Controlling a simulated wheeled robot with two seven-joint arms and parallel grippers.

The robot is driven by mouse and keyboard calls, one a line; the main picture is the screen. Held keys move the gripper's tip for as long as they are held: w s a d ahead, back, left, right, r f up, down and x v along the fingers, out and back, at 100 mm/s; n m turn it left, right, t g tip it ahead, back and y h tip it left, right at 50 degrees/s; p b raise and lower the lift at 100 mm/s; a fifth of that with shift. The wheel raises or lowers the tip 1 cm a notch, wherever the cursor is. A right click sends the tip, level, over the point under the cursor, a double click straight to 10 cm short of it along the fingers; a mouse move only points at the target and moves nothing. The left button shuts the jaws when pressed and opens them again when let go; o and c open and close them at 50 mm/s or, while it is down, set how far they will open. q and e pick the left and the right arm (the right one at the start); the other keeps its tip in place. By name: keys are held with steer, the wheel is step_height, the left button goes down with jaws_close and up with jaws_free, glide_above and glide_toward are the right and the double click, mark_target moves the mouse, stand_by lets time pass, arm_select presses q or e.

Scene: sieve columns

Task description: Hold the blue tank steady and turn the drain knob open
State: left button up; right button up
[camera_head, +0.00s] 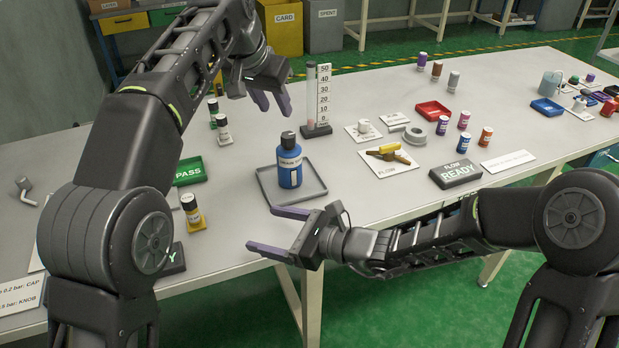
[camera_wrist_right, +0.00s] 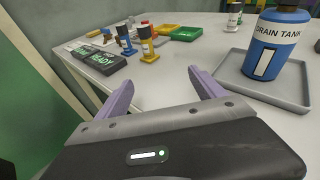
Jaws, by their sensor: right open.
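The blue tank (camera_head: 289,168), labelled "DRAIN TANK", stands upright on a grey tray (camera_head: 312,192) and has a black top. In the right wrist view the tank (camera_wrist_right: 280,45) is at the upper right, on its tray (camera_wrist_right: 235,82). No drain knob can be clearly made out on it. My left gripper (camera_head: 274,112) is open and empty, above and behind the tank. My right gripper (camera_head: 260,228) is open and empty, in front of the tray near the table's front edge. Its fingers also show in the right wrist view (camera_wrist_right: 160,77). Neither gripper touches the tank.
A clear column with a scale (camera_head: 324,92) stands behind the tank. A green PASS tray (camera_head: 190,170) and a yellow-based bottle (camera_head: 193,213) are to the left. The table between is clear.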

mark_target(289, 160)
steer(key=w+d+m+t+h, duration=0.1)
steer(key=w+d+m+t, duration=0.1)
steer(key=w+d, duration=0.1)
steer(key=w+d+r+m+t, duration=0.1)
steer(key=w+d+m+t, duration=0.1)
steer(key=w, duration=0.4)
steer(key=w+d+r+m+t+h, duration=0.1)
steer(key=w+d+t, duration=0.2)
steer(key=w, duration=0.1)
steer(key=shift+w+d+m+h, duration=0.3)
steer(key=shift+w+d+m, duration=0.1)
steer(key=shift+w+a, duration=0.35)
steer(key=x, duration=0.7)
steer(key=shift+s, duration=0.1)
steer(key=shift+c, duration=0.6)
jaws_close()
